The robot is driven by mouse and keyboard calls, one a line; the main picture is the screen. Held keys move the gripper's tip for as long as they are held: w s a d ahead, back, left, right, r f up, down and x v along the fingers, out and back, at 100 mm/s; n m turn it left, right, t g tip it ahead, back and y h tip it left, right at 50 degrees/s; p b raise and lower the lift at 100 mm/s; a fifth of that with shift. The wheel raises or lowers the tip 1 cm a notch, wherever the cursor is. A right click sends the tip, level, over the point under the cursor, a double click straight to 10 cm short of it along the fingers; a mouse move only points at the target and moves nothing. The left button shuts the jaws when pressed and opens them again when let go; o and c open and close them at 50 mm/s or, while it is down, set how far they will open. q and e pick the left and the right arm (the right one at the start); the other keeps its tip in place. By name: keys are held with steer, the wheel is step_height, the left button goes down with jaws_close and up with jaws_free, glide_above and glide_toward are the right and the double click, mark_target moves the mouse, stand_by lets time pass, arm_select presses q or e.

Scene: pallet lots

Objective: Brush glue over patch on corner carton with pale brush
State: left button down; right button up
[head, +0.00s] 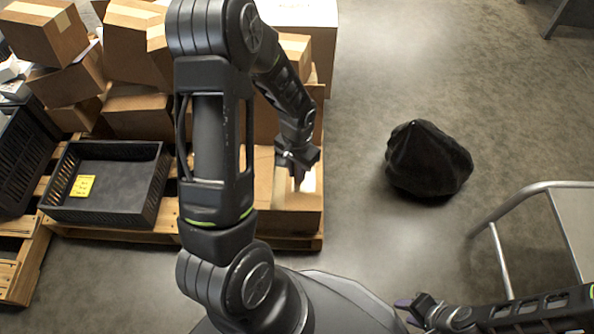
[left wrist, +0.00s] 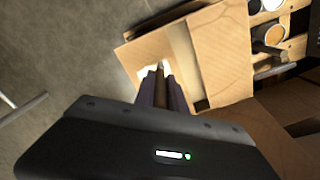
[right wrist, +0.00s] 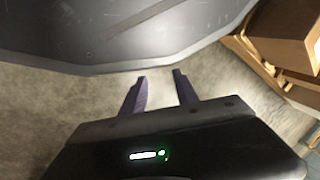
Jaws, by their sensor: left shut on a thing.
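The corner carton (head: 290,222) stands at the pallet's near right corner. A white patch (head: 309,181) shows on its top; in the left wrist view the patch (left wrist: 180,68) is partly hidden by my fingers. My left gripper (head: 298,160) is over this carton, shut on a slim brownish thing (left wrist: 160,70), which looks like the brush. Its tip is at or just above the patch; I cannot tell whether it touches. My right gripper (right wrist: 160,78) is open and empty, low at the right in the head view (head: 412,307).
An open pot with amber contents (left wrist: 270,36) sits beside the carton on the pallet. A black crate (head: 110,205) with a yellow label and stacked cartons (head: 135,50) are left. A black covered heap (head: 428,160) and a metal-framed cart (head: 550,187) stand right, with clear floor between.

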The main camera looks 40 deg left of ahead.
arm_select(q)
step_height(320, 180, up, 3)
steer(key=shift+p, duration=0.95)
steer(key=shift+r+p, duration=1.95)
steer(key=shift+r, duration=0.45)
